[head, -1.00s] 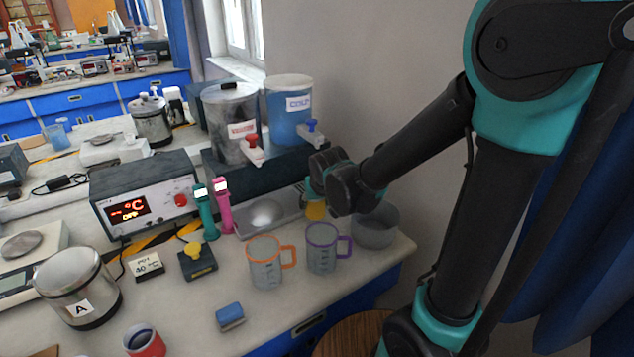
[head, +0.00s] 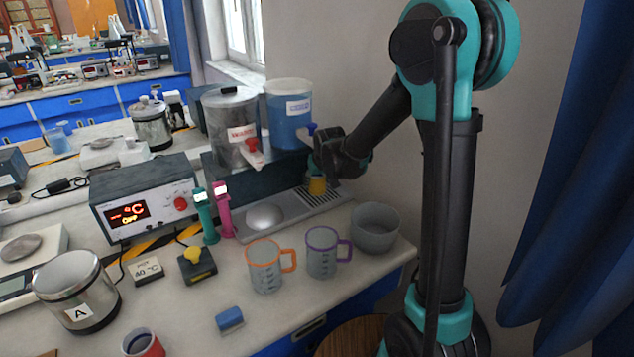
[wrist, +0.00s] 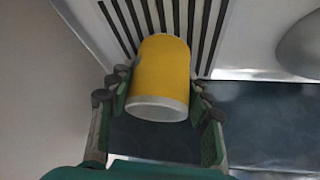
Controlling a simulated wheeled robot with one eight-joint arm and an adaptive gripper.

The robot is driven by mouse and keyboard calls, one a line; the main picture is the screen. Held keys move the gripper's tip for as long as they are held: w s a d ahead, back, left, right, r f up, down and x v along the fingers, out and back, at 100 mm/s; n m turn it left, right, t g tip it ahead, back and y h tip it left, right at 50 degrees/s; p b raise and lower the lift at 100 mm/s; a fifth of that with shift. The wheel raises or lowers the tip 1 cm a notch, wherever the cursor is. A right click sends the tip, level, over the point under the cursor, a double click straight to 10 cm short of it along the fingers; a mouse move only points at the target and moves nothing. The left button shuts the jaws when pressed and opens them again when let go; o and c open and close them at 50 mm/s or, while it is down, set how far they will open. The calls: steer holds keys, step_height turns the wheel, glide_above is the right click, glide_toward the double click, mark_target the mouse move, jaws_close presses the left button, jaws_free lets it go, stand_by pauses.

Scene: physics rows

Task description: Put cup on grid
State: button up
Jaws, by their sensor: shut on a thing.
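A yellow cup (wrist: 161,78) with a pale rim is between the two fingers of my gripper (wrist: 160,100), which is shut on it. In the head view the yellow cup (head: 317,185) is at the right end of the tray, under the blue tap of the blue container. My gripper (head: 316,172) is partly hidden there by my wrist. The dark slotted grid (head: 335,192) is in the tray. In the wrist view the grid's slots (wrist: 215,22) lie behind and around the cup. I cannot tell whether the cup touches the grid.
Two dispensers stand behind, one with a red tap (head: 252,145) and one with a blue tap (head: 307,131). A grey bowl (head: 375,228), a purple-rimmed mug (head: 321,254) and an orange-rimmed mug (head: 265,268) stand in front. A round dome (head: 264,217) sits in the tray's left part.

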steer(key=shift+s+f, duration=0.1)
steer(key=o, duration=1.1)
steer(key=shift+o, duration=0.2)
steer(key=v, duration=1.2)
